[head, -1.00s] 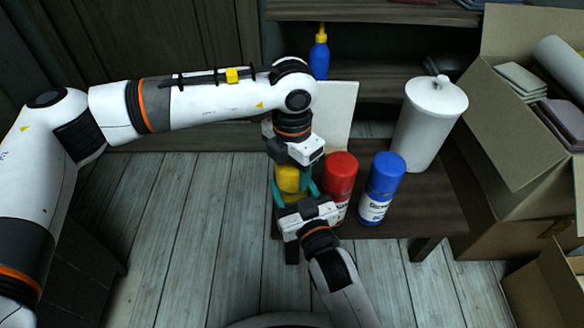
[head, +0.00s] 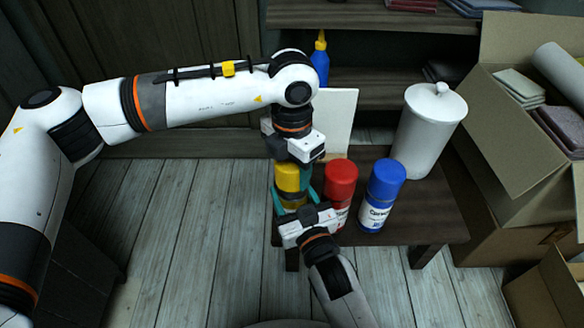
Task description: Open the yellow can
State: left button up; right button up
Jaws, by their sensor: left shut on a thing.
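The yellow can (head: 288,178) stands at the left end of the dark low table, partly hidden by both grippers. My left gripper (head: 302,172) points down from above and is shut on the can's yellow upper part; its fingers are mostly hidden. My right gripper (head: 296,202) reaches in from below in the picture. Its teal fingers lie on either side of the can's lower part; whether they press on it cannot be seen. Whether the can's top is apart from its body cannot be told.
A red can (head: 341,178) and a blue can (head: 382,190) stand close on the right. A white lidded jar (head: 428,130) is behind them. A blue bottle (head: 320,62) and a white board (head: 338,118) are at the back. Open cardboard boxes (head: 512,140) crowd the right.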

pick_arm(q)
notch_tip(320, 180, up, 4)
jog(key=shift+f, duration=0.25)
pick_arm(e)
jog(key=o, duration=1.5)
jog(key=shift+c, duration=0.2)
